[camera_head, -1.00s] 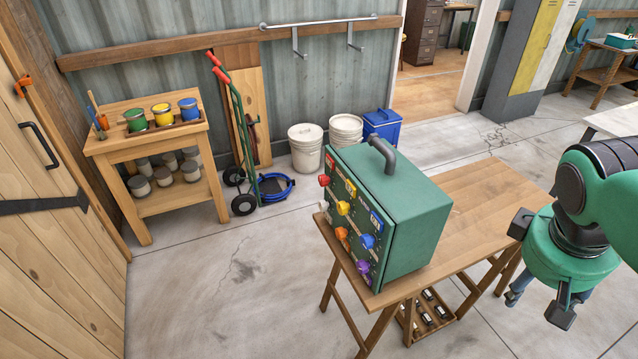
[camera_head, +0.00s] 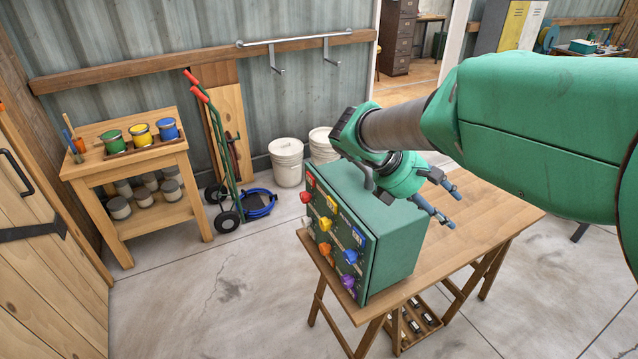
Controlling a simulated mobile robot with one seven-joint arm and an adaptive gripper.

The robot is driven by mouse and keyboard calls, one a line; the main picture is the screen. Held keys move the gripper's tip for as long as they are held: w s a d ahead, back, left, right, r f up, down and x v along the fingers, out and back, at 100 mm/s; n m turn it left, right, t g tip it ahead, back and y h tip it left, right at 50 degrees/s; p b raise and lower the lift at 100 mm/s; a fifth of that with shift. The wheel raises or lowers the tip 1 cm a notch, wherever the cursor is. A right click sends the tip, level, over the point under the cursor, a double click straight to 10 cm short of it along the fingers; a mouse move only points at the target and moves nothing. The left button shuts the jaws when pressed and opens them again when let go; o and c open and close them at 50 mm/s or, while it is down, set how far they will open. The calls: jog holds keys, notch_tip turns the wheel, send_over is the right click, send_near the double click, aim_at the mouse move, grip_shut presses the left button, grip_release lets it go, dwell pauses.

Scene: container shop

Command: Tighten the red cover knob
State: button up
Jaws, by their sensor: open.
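The red knob (camera_head: 305,196) is at the upper left corner of the front panel on the green box (camera_head: 393,258), which stands on a wooden table. Other knobs on the panel are yellow (camera_head: 325,224), orange (camera_head: 324,249), blue (camera_head: 350,256) and purple (camera_head: 347,281). My gripper (camera_head: 449,206) is open and empty, above the right side of the box and table. Its blue-grey fingers point right and down, away from the panel. It is apart from the red knob. My arm hides part of the box's top and its handle.
The wooden table (camera_head: 466,229) has bare top to the right of the box. A paint-can bench (camera_head: 140,160), a hand truck (camera_head: 222,160) and white buckets (camera_head: 287,163) stand along the wall. The floor (camera_head: 215,285) left of the panel is clear.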

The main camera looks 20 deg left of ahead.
jog(key=w+a+f+n+t+h+p, duration=0.1)
jog(key=w+a+f+n+t, duration=0.2)
jog(key=a, duration=0.7)
jog(key=w+a+f+n+t+h, duration=0.25)
jog(key=a+n, duration=0.35)
jog(key=a, duration=0.3)
jog(key=w+a+f+n+t+h+p, duration=0.1)
jog(key=w+a+f+n+t, duration=0.2)
jog(key=a, duration=0.7)
jog(key=n+t+y+b, duration=0.2)
jog(key=n+t+y, duration=0.4)
jog(key=n, duration=0.4)
send_near(302, 199)
jog(key=s+a+f+h, duration=0.1)
jog(key=s+a+f, duration=0.1)
jog(key=s, duration=0.2)
jog(key=shift+w+a+t, duration=0.15)
jog(key=shift+t, duration=0.2)
jog(key=shift+w, duration=0.1)
jog(key=b+x, duration=0.1)
jog(key=x, duration=1.2)
jog(key=shift+w+d+r, duration=0.15)
jog(key=shift+w+d, duration=0.05)
jog(key=shift+d, duration=0.05)
jog(key=c, duration=1.1)
